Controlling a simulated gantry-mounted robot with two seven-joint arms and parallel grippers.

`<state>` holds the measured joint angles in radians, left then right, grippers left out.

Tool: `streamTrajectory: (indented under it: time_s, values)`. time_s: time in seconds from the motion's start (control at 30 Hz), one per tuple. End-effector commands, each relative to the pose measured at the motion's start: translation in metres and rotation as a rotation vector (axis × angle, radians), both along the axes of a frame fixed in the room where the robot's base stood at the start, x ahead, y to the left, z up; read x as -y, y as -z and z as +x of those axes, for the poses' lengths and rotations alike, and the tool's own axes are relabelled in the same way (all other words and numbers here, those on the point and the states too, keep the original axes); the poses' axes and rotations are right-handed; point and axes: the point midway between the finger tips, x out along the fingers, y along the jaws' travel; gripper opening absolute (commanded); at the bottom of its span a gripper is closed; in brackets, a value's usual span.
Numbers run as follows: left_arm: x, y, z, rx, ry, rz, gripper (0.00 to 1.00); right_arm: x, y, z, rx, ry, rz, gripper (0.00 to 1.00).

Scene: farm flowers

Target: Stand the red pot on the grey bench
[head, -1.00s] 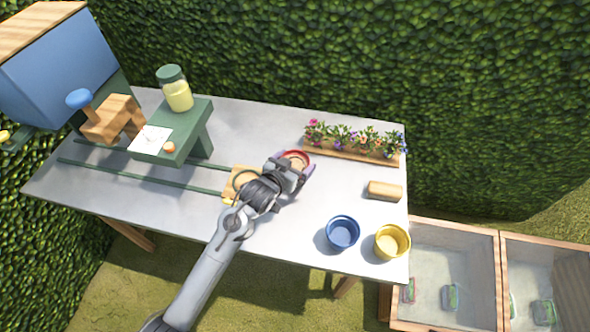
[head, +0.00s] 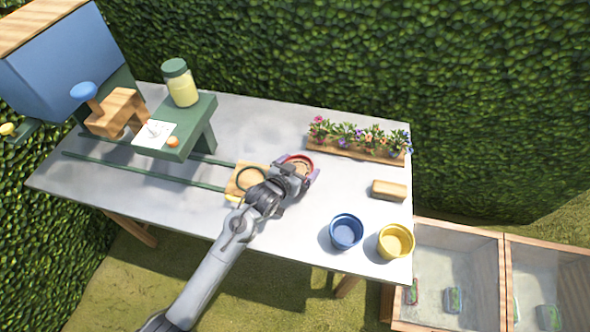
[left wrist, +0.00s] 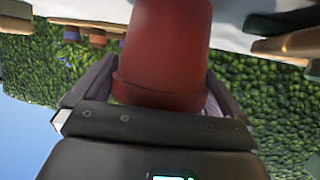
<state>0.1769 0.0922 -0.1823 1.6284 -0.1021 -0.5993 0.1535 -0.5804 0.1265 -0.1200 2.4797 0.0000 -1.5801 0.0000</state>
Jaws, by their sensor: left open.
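The red pot (head: 302,160) is upright at the middle of the grey bench (head: 235,122), its round opening showing in the head view. My left gripper (head: 298,171) is open, with its fingers on either side of the pot. In the left wrist view the red pot (left wrist: 168,50) fills the space between the fingers, its rim close to the palm. Its base is out of that picture, so I cannot tell for sure whether it touches the bench. My right gripper is not in view.
A wooden block with a dark ring (head: 246,181) lies just left of the pot. A flower planter (head: 355,152) is behind, a wooden block (head: 389,190) to the right. Blue (head: 346,232) and yellow (head: 396,241) pots stand front right. A green stand (head: 200,115) is at left.

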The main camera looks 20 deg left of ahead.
Motion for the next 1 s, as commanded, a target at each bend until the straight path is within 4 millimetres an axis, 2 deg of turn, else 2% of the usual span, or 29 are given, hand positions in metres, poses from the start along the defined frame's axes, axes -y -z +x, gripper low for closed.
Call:
streamTrajectory:
  time_s: [0.17, 0.7, 1.0]
  values:
    - [-0.002, -0.008, -0.010, 0.001, 0.000, 0.000, 1.00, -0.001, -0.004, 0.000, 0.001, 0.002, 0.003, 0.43]
    - [-0.019, -0.041, -0.092, -0.001, 0.000, 0.000, 1.00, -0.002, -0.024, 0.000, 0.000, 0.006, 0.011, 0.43]
    - [-0.023, -0.049, -0.108, 0.000, 0.000, 0.000, 1.00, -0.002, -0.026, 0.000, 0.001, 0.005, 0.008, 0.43]
